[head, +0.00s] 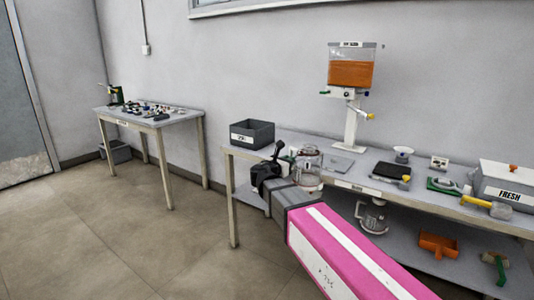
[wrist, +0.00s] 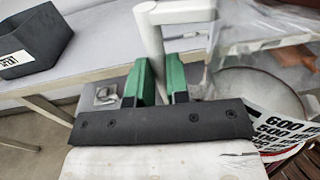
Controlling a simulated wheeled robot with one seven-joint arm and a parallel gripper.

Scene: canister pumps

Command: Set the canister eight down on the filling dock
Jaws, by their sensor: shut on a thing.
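My gripper (head: 289,157) is at the left front edge of the workbench. In the wrist view its green finger pads (wrist: 155,82) are closed on the pale upright handle of a clear canister (wrist: 258,92). The canister's printed scale shows at the right of that view. In the head view the clear canister (head: 308,163) stands upright beside my gripper at the bench edge. Whether its base touches anything is hidden, and no number eight is readable. No label marks a filling dock; a flat grey plate (head: 341,165) lies on the bench below the orange-filled dispenser (head: 350,72).
A dark labelled bin (head: 252,133) stands at the bench's left end. A black pad (head: 390,172), small tools and a white FRESH box (head: 506,184) are to the right. Another clear jug (head: 373,216) and an orange scoop (head: 438,245) are on the lower shelf. A second table (head: 150,118) stands left.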

